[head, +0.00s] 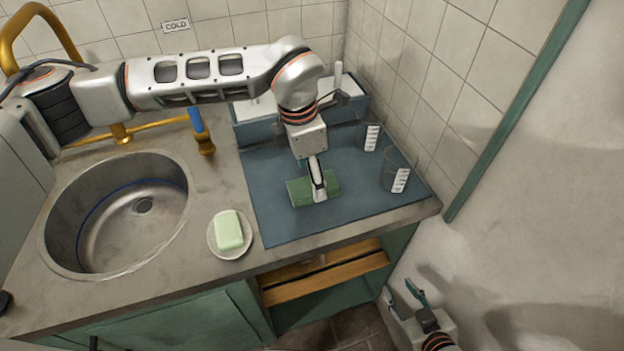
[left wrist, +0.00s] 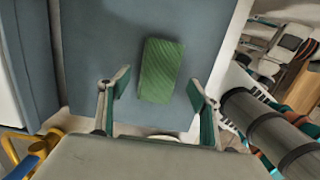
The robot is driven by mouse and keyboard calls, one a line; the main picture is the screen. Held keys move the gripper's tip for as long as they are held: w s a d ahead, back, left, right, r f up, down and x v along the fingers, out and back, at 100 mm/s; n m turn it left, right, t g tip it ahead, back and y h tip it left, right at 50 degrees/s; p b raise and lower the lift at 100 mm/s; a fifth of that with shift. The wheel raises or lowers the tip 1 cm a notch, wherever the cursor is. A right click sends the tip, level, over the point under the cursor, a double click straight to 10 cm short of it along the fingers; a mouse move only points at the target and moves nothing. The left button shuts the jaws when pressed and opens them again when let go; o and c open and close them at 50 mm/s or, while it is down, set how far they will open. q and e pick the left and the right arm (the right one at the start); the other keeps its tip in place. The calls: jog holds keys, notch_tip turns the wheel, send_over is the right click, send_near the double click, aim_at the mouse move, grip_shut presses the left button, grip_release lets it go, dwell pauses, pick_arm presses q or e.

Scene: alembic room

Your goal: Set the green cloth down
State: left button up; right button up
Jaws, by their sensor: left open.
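The green cloth (head: 298,191) lies as a folded rectangular pad on the blue-grey mat (head: 275,225) on the counter. My left gripper (head: 317,180) is directly over it, pointing down, and hides part of it in the head view. In the left wrist view the cloth (left wrist: 161,70) lies between and just beyond the spread fingers of my left gripper (left wrist: 158,88), with a gap on each side. My right gripper (head: 404,293) is low at the bottom right, beside the counter's front, its fingers apart and empty.
Two glass beakers (head: 395,174) (head: 370,137) stand on the mat's right side. A blue tray (head: 255,131) is behind. Green soap (head: 229,231) sits on a white dish (head: 247,250) at left. The steel sink (head: 110,245) is farther left. Mat in front of the cloth is clear.

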aim_at(306, 187)
pick_arm(q)
notch_tip(306, 187, up, 10)
jog(key=a, duration=0.1)
jog(key=shift+s+f+b, duration=0.2)
jog(key=shift+s+b, duration=0.05)
jog(key=shift+b, duration=0.2)
